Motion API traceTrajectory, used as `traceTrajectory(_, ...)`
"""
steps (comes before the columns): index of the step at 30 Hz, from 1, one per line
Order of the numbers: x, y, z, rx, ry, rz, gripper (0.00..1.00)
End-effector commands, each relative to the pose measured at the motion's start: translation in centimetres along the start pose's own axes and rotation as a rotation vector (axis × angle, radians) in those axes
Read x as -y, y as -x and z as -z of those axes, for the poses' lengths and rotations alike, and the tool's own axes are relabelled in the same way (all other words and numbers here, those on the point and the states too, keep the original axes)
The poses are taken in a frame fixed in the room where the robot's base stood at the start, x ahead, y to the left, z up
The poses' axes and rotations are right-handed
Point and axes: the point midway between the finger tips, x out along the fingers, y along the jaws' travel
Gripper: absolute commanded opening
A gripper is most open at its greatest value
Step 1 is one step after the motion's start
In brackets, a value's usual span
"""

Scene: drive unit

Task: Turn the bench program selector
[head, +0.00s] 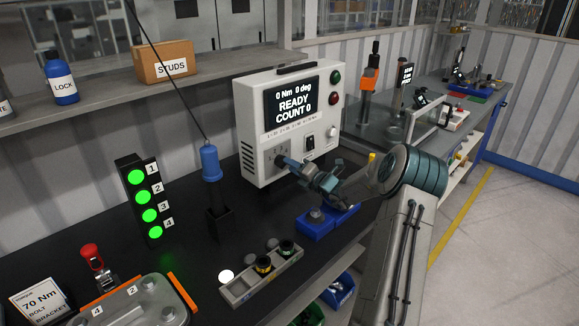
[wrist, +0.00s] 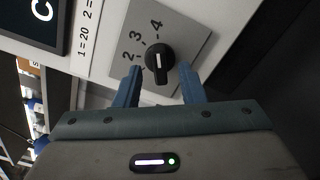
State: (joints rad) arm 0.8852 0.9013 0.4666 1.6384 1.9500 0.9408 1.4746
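The program selector is a black round knob (wrist: 159,58) with a white pointer line, on a grey plate (wrist: 190,35) marked with numbers; 2, 3 and 4 are readable. The plate sits on the lower left front of the white controller box (head: 325,98), whose screen (head: 292,103) reads READY, COUNT 0. My gripper (wrist: 160,80) is open, its two blue fingers on either side of the knob, with a visible gap at each side. In the head view my gripper (head: 284,163) reaches the plate and hides the knob.
A blue tool (head: 210,163) stands in a black holder left of the box. A green-lit stack light (head: 144,202), a grey tray with sockets (head: 240,290) and a blue block (head: 316,226) are on the bench.

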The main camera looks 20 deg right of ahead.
Motion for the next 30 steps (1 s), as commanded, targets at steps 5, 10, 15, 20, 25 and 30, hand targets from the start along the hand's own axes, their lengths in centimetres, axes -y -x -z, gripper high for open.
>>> traceTrajectory(5, 0.3, 4.3, -0.1, 0.005, 0.001, 0.003, 0.36)
traceTrajectory(10, 0.2, 8.0, -0.1, 0.004, 0.000, 0.003, 0.36)
traceTrajectory(15, 0.1, 10.5, -0.1, 0.003, 0.000, 0.000, 0.36)
traceTrajectory(20, 0.1, 11.4, 0.0, 0.002, 0.000, 0.000, 0.36)
traceTrajectory(25, 0.0, 11.5, -0.1, 0.002, 0.000, 0.000, 0.36)
traceTrajectory(30, 0.0, 11.5, -0.1, 0.002, -0.001, 0.000, 0.36)
